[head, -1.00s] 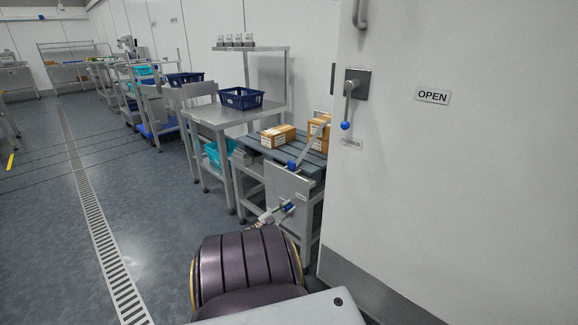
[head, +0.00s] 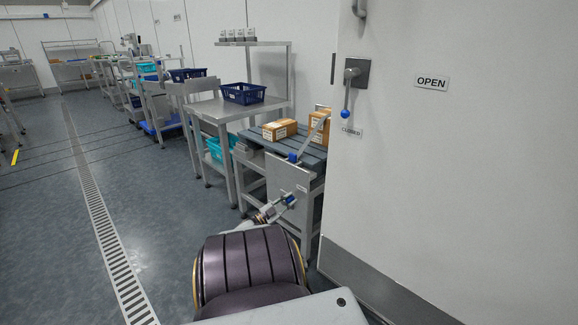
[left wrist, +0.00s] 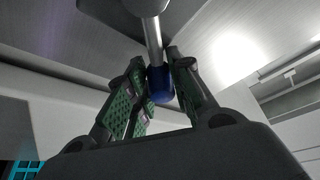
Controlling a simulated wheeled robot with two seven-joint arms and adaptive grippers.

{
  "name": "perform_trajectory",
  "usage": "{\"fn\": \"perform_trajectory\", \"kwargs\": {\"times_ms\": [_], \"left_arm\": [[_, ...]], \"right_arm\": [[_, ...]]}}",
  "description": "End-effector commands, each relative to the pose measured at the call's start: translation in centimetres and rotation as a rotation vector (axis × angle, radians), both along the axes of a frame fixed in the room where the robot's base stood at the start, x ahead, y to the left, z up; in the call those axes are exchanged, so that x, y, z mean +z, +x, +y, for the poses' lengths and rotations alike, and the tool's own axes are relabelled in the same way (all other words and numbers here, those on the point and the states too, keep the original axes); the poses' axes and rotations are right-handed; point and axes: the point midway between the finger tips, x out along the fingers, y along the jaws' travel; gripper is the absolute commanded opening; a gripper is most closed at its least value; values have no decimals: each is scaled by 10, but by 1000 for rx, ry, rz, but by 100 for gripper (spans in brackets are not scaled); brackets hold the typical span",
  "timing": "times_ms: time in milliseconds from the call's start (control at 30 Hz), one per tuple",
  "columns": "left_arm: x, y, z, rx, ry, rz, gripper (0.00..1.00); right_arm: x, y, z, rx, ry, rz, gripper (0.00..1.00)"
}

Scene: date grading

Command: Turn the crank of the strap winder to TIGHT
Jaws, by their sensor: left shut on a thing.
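The strap winder's grey panel (head: 287,178) stands at the front of the slatted bench. The crank's blue knob (head: 291,200) is low on this panel, at my left gripper (head: 284,203). In the left wrist view the knob (left wrist: 161,85) sits on a metal rod (left wrist: 153,40), between the green-padded fingers of my left gripper (left wrist: 157,68), which is shut on it. The crank arm is mostly hidden by the gripper in the head view. I cannot read the small label on the panel. My right gripper is not in view.
Cartons (head: 280,129) lie on the slatted bench (head: 298,148), beside a slanted bar (head: 314,136). A steel table (head: 215,110) with a blue crate (head: 243,94) stands behind. A white wall panel with a handle (head: 346,100) and an OPEN sign (head: 431,83) is close on the right.

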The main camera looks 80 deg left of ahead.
Motion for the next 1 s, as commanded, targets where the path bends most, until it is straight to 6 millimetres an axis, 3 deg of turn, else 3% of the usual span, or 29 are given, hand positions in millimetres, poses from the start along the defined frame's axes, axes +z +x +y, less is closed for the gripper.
{"fn": "perform_trajectory", "kwargs": {"times_ms": [33,67,200,667,1000], "left_arm": [[-5,1,-4,-6,-6,6,0],[-5,1,-4,-6,-6,6,26],[-4,1,-3,-5,-5,4,44],[-2,-3,-2,-3,-1,2,44],[-13,-30,-11,-3,-2,3,44]], "right_arm": [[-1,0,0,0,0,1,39],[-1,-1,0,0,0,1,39],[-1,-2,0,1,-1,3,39],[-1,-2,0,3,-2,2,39],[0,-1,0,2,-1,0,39]]}}
